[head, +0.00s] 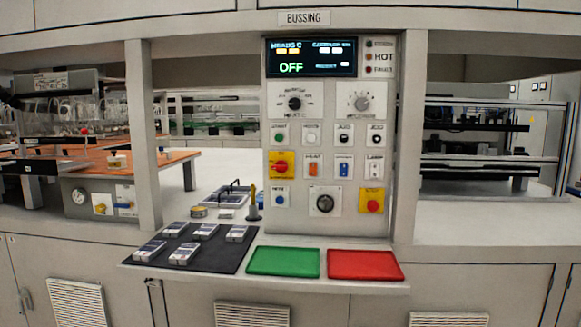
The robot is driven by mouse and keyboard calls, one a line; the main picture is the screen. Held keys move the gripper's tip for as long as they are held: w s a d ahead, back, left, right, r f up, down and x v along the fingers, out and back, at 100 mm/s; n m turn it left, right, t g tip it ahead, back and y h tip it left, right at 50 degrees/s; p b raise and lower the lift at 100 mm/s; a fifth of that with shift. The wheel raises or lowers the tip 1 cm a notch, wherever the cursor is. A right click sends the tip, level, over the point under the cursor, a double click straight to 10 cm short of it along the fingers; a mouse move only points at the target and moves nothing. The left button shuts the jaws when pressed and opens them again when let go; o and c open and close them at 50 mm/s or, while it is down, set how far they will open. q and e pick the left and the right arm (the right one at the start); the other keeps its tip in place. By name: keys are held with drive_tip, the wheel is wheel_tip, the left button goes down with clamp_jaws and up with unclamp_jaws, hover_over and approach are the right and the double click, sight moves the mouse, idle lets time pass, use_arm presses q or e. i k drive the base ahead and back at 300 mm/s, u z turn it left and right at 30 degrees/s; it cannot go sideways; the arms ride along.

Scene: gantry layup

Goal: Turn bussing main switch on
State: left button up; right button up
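The bussing panel (331,225) stands upright at the centre of the head view, under a "BUSSING" sign (304,18). Its display (311,57) is lit and shows "OFF" in green. A red rotary switch (281,166) on a yellow plate sits at the panel's left side and looks like the main switch; its small label is not readable. A red round button (373,206) on another yellow plate sits at the lower right. Neither of my grippers is in view.
Two dials (294,103) (361,103) and several small buttons and rockers share the panel. Below are a green tray (283,261), a red tray (364,264) and a black mat (217,257) bearing several small modules. The space before the panel is clear.

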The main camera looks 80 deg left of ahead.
sight(281, 166)
drive_tip(key=u, duration=2.6)
drive_tip(key=k, duration=1.3)
drive_tip(key=u, duration=0.8)
drive_tip(key=i, duration=1.7)
drive_tip(key=z, duration=0.45)
